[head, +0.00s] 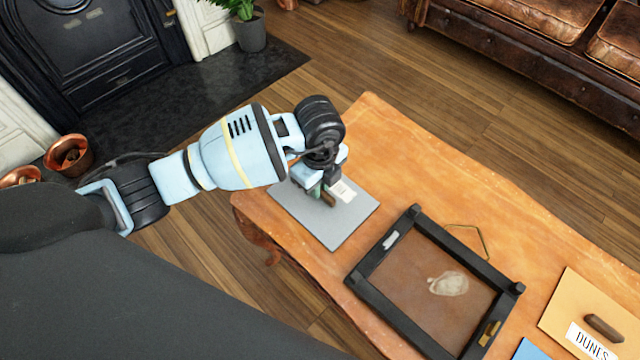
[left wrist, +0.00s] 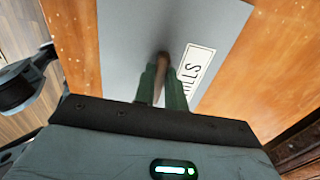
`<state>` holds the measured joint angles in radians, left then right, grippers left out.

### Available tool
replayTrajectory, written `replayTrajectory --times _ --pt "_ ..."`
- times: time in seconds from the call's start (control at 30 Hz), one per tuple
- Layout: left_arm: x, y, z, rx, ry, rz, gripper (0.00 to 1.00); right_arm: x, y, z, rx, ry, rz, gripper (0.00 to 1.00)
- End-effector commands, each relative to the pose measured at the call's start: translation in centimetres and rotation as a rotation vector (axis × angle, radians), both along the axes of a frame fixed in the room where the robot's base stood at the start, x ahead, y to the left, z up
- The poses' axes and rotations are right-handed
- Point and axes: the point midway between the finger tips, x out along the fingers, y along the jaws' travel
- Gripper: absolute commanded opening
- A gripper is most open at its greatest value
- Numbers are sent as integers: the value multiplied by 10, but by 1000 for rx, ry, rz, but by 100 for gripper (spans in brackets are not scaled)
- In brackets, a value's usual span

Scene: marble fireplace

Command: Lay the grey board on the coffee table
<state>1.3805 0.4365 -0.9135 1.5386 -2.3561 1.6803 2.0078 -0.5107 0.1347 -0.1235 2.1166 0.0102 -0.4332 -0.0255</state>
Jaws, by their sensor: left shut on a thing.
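The grey board (head: 345,225) is at the left end of the orange-brown wooden coffee table (head: 400,150), partly over the table's near left edge. It looks flat; whether it rests on the table or hangs just above it I cannot tell. It has a white label and a brown handle (head: 328,198). My left gripper (head: 325,190) is above the board, shut on its handle. In the left wrist view the handle (left wrist: 162,65) stands between the green fingertips, and the label (left wrist: 190,75) ends in "LLS". My right gripper is not in view.
A dark picture frame (head: 365,270), brown inside with a pale patch, lies on the table right of the board. A yellow board (head: 565,295) labelled "DUNES" and a blue board (head: 527,350) lie farther right. A leather sofa (head: 530,45) stands behind.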

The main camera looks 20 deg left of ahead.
Motion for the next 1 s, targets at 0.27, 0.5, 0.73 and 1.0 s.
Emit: replayTrajectory --times 0.27,0.5,0.73,1.0 --pt "0 0 -2 -1 -1 0 0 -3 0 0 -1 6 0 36" --pt "0 0 -2 0 -1 0 34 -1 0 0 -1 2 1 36" --pt "0 0 -1 0 -1 0 34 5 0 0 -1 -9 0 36" --pt "1 0 34 -1 -6 1 34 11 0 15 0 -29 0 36"
